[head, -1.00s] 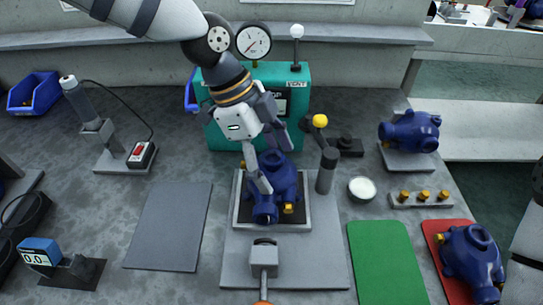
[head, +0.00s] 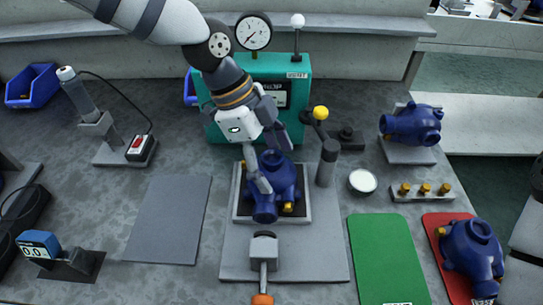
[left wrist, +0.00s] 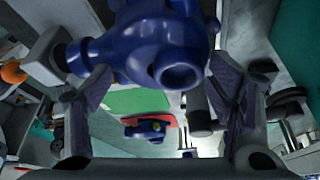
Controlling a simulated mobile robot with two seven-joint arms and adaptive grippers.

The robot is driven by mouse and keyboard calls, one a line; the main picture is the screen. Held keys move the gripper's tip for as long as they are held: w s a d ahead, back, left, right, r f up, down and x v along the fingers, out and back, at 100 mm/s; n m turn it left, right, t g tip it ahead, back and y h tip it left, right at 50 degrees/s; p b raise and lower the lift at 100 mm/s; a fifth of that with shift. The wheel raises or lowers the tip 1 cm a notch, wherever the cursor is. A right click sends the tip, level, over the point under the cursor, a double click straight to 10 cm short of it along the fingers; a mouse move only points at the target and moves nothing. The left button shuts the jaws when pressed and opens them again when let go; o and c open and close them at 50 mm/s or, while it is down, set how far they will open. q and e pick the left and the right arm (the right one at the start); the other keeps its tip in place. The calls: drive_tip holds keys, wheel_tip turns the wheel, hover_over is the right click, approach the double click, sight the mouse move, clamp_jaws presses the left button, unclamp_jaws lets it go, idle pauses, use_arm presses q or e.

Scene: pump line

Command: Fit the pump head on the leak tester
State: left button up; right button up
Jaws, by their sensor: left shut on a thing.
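A dark blue pump head (head: 281,186) with a brass fitting sits at the framed nest (head: 242,214) on the grey base plate of the leak tester (head: 295,72). The tester is a teal box with a dial gauge and a vent lever. My left gripper (head: 268,172) is shut on the pump head from above. In the left wrist view the pump head (left wrist: 155,40) lies between the two fingers, with a round port facing the camera. The underside of the pump head is hidden, so I cannot tell whether it is fully seated.
A toggle clamp (head: 264,250) stands in front of the nest, and a dark post and a yellow-knobbed lever (head: 320,113) stand to its right. Other blue pump heads rest on a grey stand (head: 412,125) and a red mat (head: 470,256). The grey mat (head: 168,220) and green mat (head: 386,260) are clear.

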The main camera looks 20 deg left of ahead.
use_arm(q)
drive_tip(key=shift+f, duration=0.35)
use_arm(e)
drive_tip(key=shift+s+f, duration=0.1)
use_arm(q)
drive_tip(key=o, duration=1.7)
wheel_tip(320, 180, up, 7)
drive_tip(key=shift+p, duration=0.9)
drive_tip(key=shift+r, duration=1.05)
use_arm(e)
drive_tip(key=shift+t, duration=0.6)
drive_tip(key=w+r, duration=0.3)
